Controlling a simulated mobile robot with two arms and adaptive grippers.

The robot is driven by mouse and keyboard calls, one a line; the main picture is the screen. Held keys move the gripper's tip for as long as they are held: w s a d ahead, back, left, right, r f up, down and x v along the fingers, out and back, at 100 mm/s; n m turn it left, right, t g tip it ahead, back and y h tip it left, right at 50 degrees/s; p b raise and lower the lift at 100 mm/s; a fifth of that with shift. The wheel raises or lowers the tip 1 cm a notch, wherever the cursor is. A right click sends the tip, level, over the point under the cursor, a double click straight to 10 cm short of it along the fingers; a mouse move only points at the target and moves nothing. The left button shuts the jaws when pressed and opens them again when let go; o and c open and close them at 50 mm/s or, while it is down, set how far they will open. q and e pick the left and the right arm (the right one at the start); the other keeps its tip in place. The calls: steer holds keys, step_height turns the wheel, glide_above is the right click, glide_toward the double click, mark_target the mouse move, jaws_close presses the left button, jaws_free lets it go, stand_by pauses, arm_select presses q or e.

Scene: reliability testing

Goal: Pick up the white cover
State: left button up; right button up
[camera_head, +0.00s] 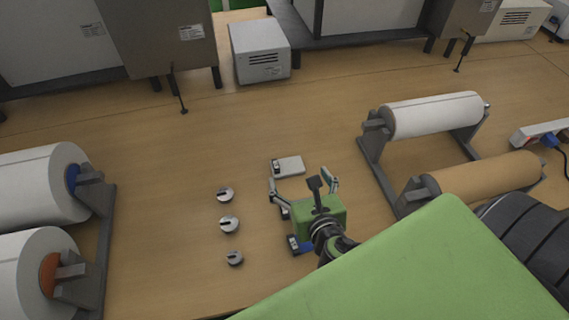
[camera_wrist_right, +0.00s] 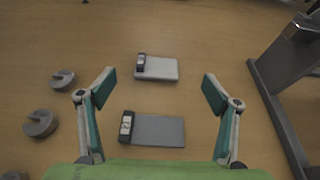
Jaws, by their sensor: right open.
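A small flat white-topped device (camera_head: 289,167) with a dark display block at its left end lies on the table ahead of my right gripper (camera_head: 303,183). It also shows in the right wrist view (camera_wrist_right: 160,69), just beyond the fingertips. It is the whitest small flat thing here; I cannot tell if it is the cover. A similar grey-topped device (camera_wrist_right: 158,131) lies nearer, between the fingers in that view, and is mostly hidden by the gripper in the head view. My right gripper is open and empty above the table. My left gripper is not in view.
Several round metal weights (camera_head: 228,224) stand left of the gripper. Another device (camera_head: 299,245) with a blue part lies below it. White rolls (camera_head: 40,185) on a stand are at the left; a white roll (camera_head: 435,115) and a brown roll (camera_head: 485,177) are at the right.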

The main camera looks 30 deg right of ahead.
mark_target(286, 162)
steer(key=x, duration=0.6)
steer(key=shift+w+d+f, duration=0.1)
steer(key=shift+w, duration=0.05)
steer(key=shift+x, duration=0.85)
steer(key=x, duration=0.4)
steer(key=shift+a+f, duration=0.25)
steer(key=shift+f, duration=0.1)
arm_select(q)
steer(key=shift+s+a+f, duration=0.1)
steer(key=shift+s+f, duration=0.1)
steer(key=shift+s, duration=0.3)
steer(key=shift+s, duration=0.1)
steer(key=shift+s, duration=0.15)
arm_select(e)
steer(key=c, duration=1.2)
